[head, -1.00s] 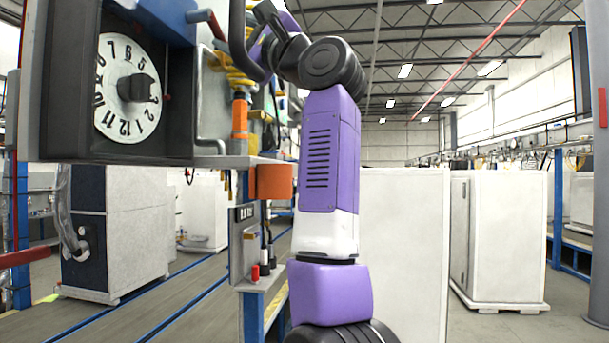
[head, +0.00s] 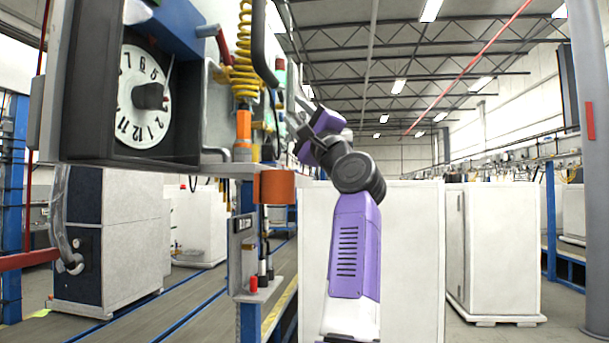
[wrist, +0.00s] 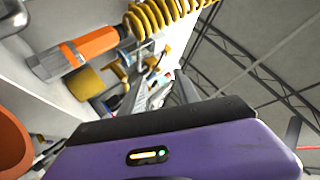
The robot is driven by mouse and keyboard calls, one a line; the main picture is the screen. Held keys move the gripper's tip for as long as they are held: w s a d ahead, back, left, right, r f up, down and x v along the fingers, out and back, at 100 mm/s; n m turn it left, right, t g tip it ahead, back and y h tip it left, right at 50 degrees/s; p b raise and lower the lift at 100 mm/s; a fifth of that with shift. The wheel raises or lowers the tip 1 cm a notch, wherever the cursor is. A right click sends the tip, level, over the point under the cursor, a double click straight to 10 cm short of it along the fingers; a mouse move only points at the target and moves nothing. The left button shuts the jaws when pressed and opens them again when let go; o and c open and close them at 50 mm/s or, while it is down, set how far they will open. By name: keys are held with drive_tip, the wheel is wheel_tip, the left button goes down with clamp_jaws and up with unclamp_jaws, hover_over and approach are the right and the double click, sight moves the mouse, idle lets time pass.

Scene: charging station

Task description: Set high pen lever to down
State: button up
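A white round dial (head: 133,122) with black numbers and a black knob (head: 149,96) sits in a dark open-fronted case (head: 80,95) at the left of the head view. A thin bar slants at the dial's upper right; I cannot tell whether this is the high pen lever or how it is set. My gripper (head: 302,118) is right of the case, beyond the orange holder, apart from the dial and partly hidden by my purple wrist. I see nothing held.
A yellow coiled hose (head: 243,50) and an orange cylinder (head: 243,128) stand between the case and my gripper; the hose also shows in the wrist view (wrist: 165,15). An orange holder (head: 274,186) juts from the shelf edge. White cabinets (head: 495,250) stand behind to the right.

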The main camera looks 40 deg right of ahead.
drive_tip(key=w+d+f+g+h, duration=0.1)
drive_tip(key=d+f+h, duration=0.2)
drive_tip(key=f, duration=0.9)
drive_tip(key=shift+w+d+f+h, duration=0.2)
drive_tip(key=shift+w+d+h, duration=0.1)
drive_tip(key=shift+w+h, duration=0.15)
